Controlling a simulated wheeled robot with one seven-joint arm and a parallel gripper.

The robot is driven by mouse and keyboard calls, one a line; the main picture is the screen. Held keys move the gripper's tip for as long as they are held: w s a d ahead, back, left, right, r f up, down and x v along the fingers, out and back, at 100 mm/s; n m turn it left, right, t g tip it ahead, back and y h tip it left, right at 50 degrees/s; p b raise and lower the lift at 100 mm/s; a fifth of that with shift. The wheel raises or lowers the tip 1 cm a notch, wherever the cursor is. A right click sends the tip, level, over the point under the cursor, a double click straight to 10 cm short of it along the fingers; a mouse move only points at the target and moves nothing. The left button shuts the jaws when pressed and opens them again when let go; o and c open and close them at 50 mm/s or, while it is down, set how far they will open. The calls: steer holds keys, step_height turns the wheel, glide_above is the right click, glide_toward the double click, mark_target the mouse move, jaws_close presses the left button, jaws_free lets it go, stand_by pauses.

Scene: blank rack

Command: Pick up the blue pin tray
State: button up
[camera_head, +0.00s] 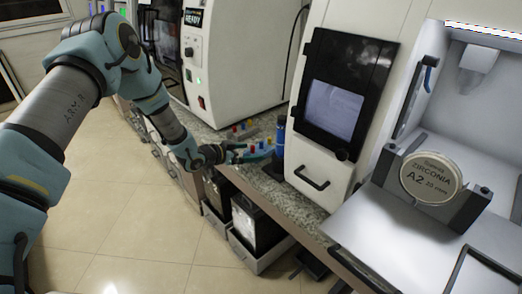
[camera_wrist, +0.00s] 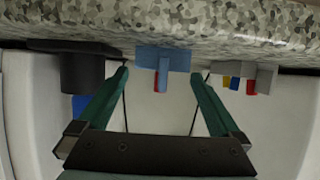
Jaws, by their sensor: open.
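The blue pin tray (camera_head: 261,154) sits on the speckled counter in the head view, with small coloured pins standing on it. In the wrist view the blue pin tray (camera_wrist: 176,58) shows end-on with a red pin, between and just beyond my fingertips. My gripper (camera_head: 243,151) reaches low over the counter from the left. In the wrist view my gripper (camera_wrist: 159,76) has its two teal fingers spread wide, with nothing held between them. The fingers partly overlap the tray in the head view, and I cannot tell whether they touch it.
A grey pin tray (camera_head: 238,133) with coloured pins stands behind; it also shows at right in the wrist view (camera_wrist: 264,78). A blue cylinder on a dark base (camera_head: 280,138) stands close on the right. White machines (camera_head: 225,60) flank the counter (camera_head: 305,205). A zirconia disc (camera_head: 431,177) is farther right.

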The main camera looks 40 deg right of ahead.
mark_target(255, 151)
steer(key=p+x, duration=0.2)
steer(key=x, duration=0.2)
steer(key=shift+r+p, duration=0.1)
steer(key=shift+p, duration=0.2)
steer(key=shift+d+f, duration=0.3)
steer(key=shift+d, duration=0.25)
steer(key=shift+c, duration=0.2)
steer(key=c, duration=1.3)
steer(key=shift+r, duration=0.1)
